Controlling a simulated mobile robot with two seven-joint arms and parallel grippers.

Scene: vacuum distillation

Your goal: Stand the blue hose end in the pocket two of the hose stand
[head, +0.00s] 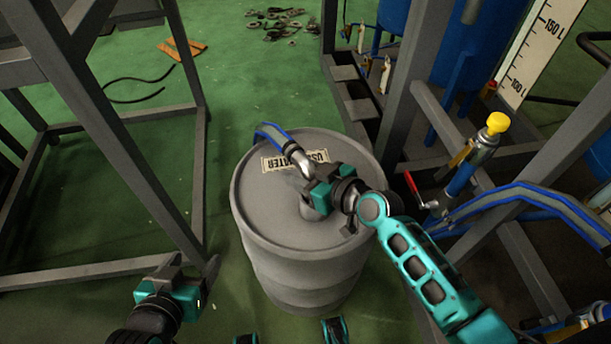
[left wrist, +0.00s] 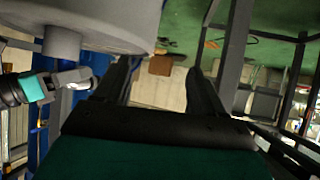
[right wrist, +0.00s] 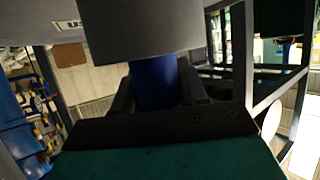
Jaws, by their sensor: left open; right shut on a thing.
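My right gripper (head: 318,190) is over the top of the grey drum, shut on the blue hose end. In the right wrist view a blue piece of the hose end (right wrist: 155,82) sits between its fingers, against a wide grey cylinder (right wrist: 140,30). In the head view a blue hose (head: 270,131) with a metal bend (head: 298,158) shows beside this gripper; the grip itself is partly hidden. My left gripper (head: 192,272) is open and empty, low and left of the drum. I cannot make out the hose stand or its pocket two for certain.
The grey drum (head: 265,225) stands on green floor with a partly covered label. A grey frame (head: 95,110) stands left. At right are frame posts, a yellow-capped valve (head: 497,123), a red-handled valve (head: 412,185) and blue hoses (head: 530,195). Loose parts (head: 278,22) lie behind.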

